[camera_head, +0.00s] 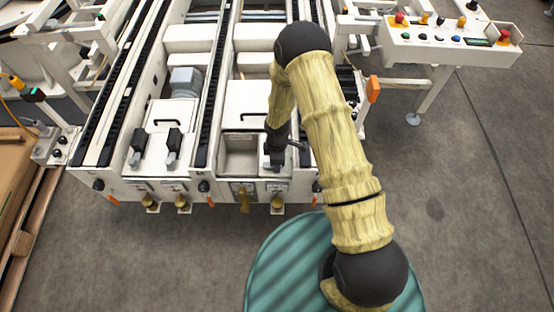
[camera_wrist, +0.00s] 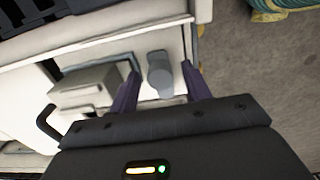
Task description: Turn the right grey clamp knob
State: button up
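A grey knob (camera_wrist: 160,78) with a rounded end stands on a pale surface in the wrist view. My gripper (camera_wrist: 160,72) is open, with one dark purple finger on each side of the knob. A gap shows between each finger and the knob, and I see no contact. In the head view my gripper (camera_head: 275,162) points down over the front right part of the white machine, beside an open pale bin. The knob under it is hidden there by my gripper and wrist.
The white machine (camera_head: 195,187) has black conveyor rails. Two black-topped clamps (camera_head: 138,145) stand on its left section. Brass-coloured knobs (camera_head: 243,200) hang along the front edge. A control panel (camera_head: 440,33) with coloured buttons is at upper right. Bare floor (camera_head: 470,200) lies at right.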

notch_tip(320, 180, up, 17)
jog(key=p, duration=0.2)
jog(key=shift+r+p, duration=0.2)
jog(key=shift+p, duration=0.1)
dwell(0.7)
jog(key=s+d+r+m+t, duration=0.1)
jog(key=s+d+r+m, duration=0.6)
jog(key=r+m, duration=0.2)
jog(key=s+d+r+m+t, duration=0.2)
jog(key=s+d+r+m, duration=0.45)
jog(key=r+m, duration=0.25)
notch_tip(320, 180, up, 15)
jog(key=p, duration=1.5)
jog(key=shift+w, duration=0.35)
